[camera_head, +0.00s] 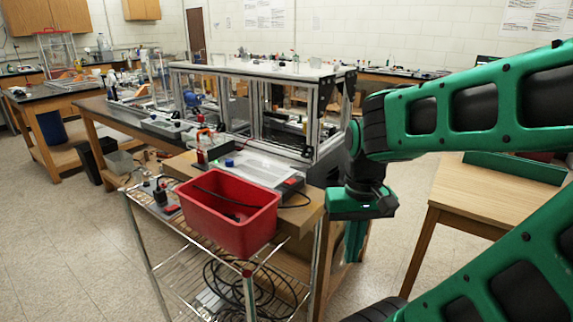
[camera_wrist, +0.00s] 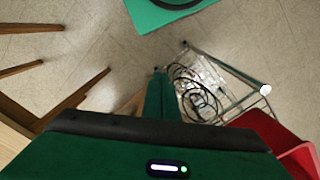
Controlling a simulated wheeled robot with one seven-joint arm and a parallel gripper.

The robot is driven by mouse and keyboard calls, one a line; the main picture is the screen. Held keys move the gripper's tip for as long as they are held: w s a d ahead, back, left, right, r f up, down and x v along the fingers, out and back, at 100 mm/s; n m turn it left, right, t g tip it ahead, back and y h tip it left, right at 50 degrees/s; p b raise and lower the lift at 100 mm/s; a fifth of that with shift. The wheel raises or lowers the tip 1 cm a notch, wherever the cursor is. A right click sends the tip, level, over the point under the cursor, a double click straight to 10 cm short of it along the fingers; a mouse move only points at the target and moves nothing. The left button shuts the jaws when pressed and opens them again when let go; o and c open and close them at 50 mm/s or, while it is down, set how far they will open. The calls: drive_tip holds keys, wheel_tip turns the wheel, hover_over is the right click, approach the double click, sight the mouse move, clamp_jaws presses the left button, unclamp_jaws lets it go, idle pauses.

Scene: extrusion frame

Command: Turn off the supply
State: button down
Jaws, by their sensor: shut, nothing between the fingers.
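My gripper (camera_head: 354,250) hangs pointing down in the head view, to the right of the red bin and beside the end of the bench. In the wrist view its green fingers (camera_wrist: 160,85) are together with nothing between them. A small grey box with a red patch (camera_head: 291,182) sits on the bench end just behind the red bin, left of my gripper and apart from it. It may be the supply; its switch position is too small to read. The wrist view does not show this box.
A red bin (camera_head: 230,218) stands on a wire cart (camera_head: 200,262) in front of the bench; it also shows in the wrist view (camera_wrist: 262,128). Black cables (camera_wrist: 200,95) lie on the cart's lower shelf. An extrusion frame (camera_head: 262,100) stands behind. A wooden table (camera_head: 480,195) is right.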

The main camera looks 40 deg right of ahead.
drive_tip(key=shift+d, duration=0.25)
drive_tip(key=shift+w, duration=0.1)
drive_tip(key=w+d+r+m+h, duration=0.25)
drive_tip(key=w+d+r, duration=0.25)
drive_tip(key=w+r, duration=0.55)
drive_tip(key=w+a+r+m, duration=0.1)
drive_tip(key=w+r, duration=0.3)
drive_tip(key=w, duration=0.4)
drive_tip(key=w+a+r+m, duration=0.2)
drive_tip(key=w+r+m, duration=0.2)
drive_tip(key=w, duration=0.4)
drive_tip(key=shift+w+r+t, duration=0.3)
drive_tip(key=shift+r+t, duration=0.1)
drive_tip(key=shift+r, duration=0.25)
drive_tip(key=shift+y, duration=0.25)
